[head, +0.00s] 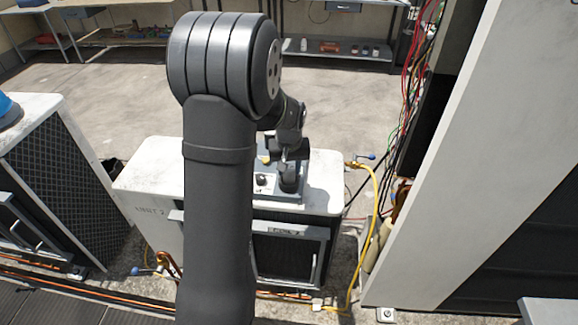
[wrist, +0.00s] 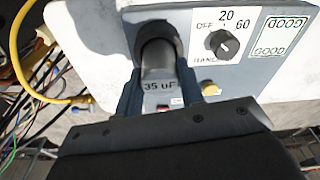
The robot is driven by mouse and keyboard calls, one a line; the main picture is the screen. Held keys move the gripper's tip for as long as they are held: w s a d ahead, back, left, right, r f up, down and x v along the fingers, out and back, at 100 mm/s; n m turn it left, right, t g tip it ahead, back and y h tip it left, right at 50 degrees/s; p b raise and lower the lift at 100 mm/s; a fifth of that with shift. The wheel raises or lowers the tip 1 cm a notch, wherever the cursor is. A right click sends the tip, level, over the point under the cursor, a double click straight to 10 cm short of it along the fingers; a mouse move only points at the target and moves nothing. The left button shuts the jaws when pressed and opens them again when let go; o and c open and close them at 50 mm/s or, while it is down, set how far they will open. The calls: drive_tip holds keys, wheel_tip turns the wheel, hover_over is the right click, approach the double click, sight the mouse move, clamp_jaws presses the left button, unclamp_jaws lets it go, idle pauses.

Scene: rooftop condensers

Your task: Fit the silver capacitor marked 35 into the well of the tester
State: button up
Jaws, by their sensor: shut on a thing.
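The silver capacitor marked "35 uF" (wrist: 159,72) is between the jaws of my gripper (wrist: 158,97) in the wrist view. My gripper is shut on it. Its far end reaches the dark round well (wrist: 170,33) of the blue-grey tester (wrist: 268,82) and appears to be inside the mouth. How deep it sits is hidden. The tester also shows in the head view (head: 296,194), on a white condenser, with my gripper (head: 289,158) just above the well. The capacitor is hard to make out there.
The tester has a black range knob (wrist: 222,44), a "GOOD" label (wrist: 282,36) and a brass button (wrist: 210,89). A yellow hose (head: 375,215) runs beside the white condenser (head: 150,180). A tall grey cabinet (head: 470,130) with loose wires stands to the right.

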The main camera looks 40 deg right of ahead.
drive_tip(key=shift+f, duration=0.9)
drive_tip(key=o, duration=1.1)
wheel_tip(320, 180, up, 17)
drive_tip(key=s+a, duration=0.1)
drive_tip(key=shift+s+r, duration=0.15)
drive_tip(key=shift+s, duration=0.25)
drive_tip(key=f, duration=0.5)
drive_tip(key=w+f, duration=0.1)
drive_tip(key=f, duration=0.5)
drive_tip(key=d+f, duration=0.1)
drive_tip(key=f, duration=0.5)
drive_tip(key=shift+w+f, duration=0.2)
drive_tip(key=shift+w, duration=0.2)
drive_tip(key=shift+r, duration=0.15)
